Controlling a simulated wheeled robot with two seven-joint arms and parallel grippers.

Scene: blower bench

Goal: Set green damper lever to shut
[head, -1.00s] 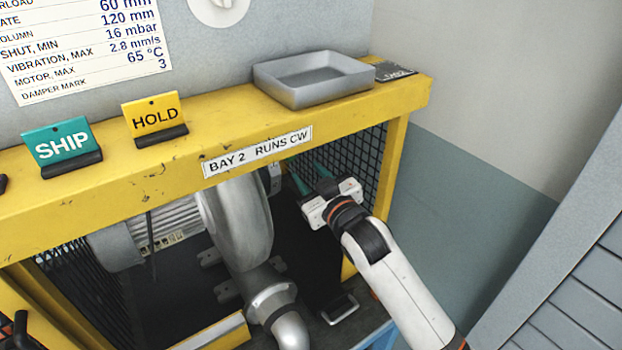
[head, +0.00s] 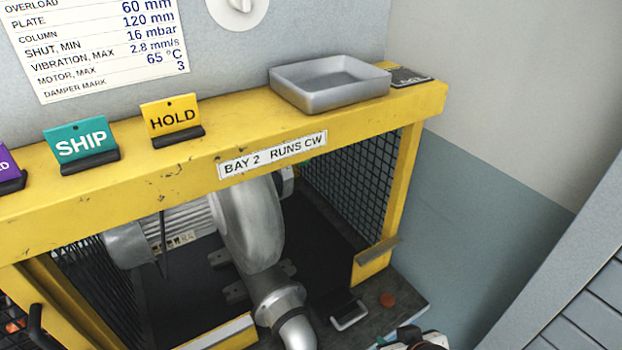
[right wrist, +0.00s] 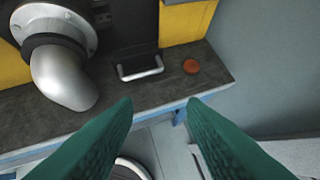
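I cannot clearly make out the green damper lever in either view. The silver blower (head: 250,222) sits inside the yellow frame, and its pipe (head: 283,305) bends down at the front. The pipe's end also shows at upper left in the right wrist view (right wrist: 62,78). My right gripper (right wrist: 158,101) is open and empty, its two green fingers spread apart in front of the bench edge. In the head view only part of its body shows at the bottom edge, with the fingers out of sight. My left gripper is not in view.
A yellow beam (head: 200,157) crosses above the blower, carrying a grey tray (head: 330,98), a HOLD sign (head: 171,115) and a SHIP sign (head: 80,141). A metal handle (right wrist: 140,73) and an orange-red disc (right wrist: 191,66) are near the bench edge. Mesh (head: 355,175) closes the right side.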

